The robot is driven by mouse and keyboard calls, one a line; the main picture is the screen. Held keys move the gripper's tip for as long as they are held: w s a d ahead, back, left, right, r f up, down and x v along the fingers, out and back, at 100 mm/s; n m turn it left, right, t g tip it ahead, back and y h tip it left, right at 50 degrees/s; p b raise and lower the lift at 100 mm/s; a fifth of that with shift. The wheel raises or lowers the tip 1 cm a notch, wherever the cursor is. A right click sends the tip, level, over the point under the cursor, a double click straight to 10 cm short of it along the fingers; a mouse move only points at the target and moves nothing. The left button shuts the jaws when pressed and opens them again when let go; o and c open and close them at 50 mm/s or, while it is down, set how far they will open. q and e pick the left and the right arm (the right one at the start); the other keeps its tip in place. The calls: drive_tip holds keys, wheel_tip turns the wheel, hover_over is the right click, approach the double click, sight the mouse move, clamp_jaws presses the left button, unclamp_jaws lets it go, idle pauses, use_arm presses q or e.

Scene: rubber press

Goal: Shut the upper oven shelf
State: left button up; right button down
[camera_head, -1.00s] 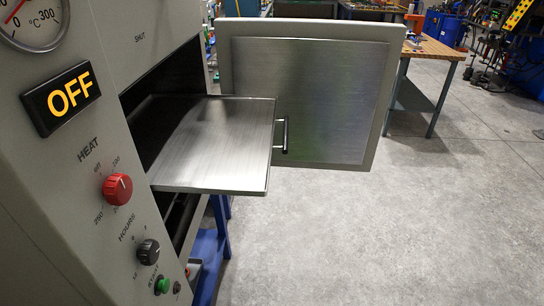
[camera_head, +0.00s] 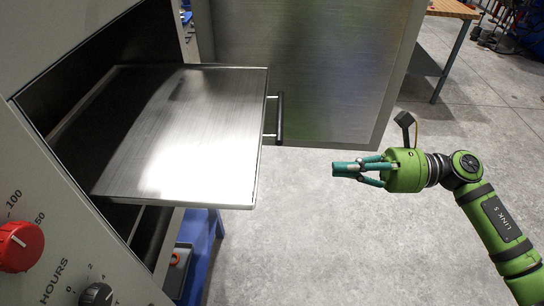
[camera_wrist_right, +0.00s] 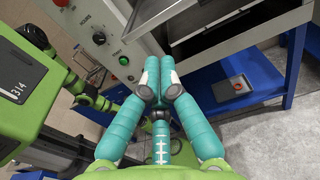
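The upper oven shelf (camera_head: 190,130), a flat brushed-metal tray with a low rim, sticks well out of the dark oven opening. My left gripper is not seen.
The oven's front panel has a red heat knob (camera_head: 18,245) and a black hours knob (camera_head: 96,294). A blue stand (camera_head: 203,245) is under the oven. A wooden-topped workbench (camera_head: 452,9) is at the back right. The floor right of the shelf is clear.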

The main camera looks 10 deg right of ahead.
use_arm(q)
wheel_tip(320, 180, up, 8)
drive_tip(key=p, duration=0.7)
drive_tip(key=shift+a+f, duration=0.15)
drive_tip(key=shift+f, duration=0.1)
use_arm(e)
drive_tip(key=x, duration=1.2)
drive_tip(key=shift+a, duration=0.35)
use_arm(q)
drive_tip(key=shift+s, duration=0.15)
use_arm(e)
drive_tip(key=shift+w, duration=0.15)
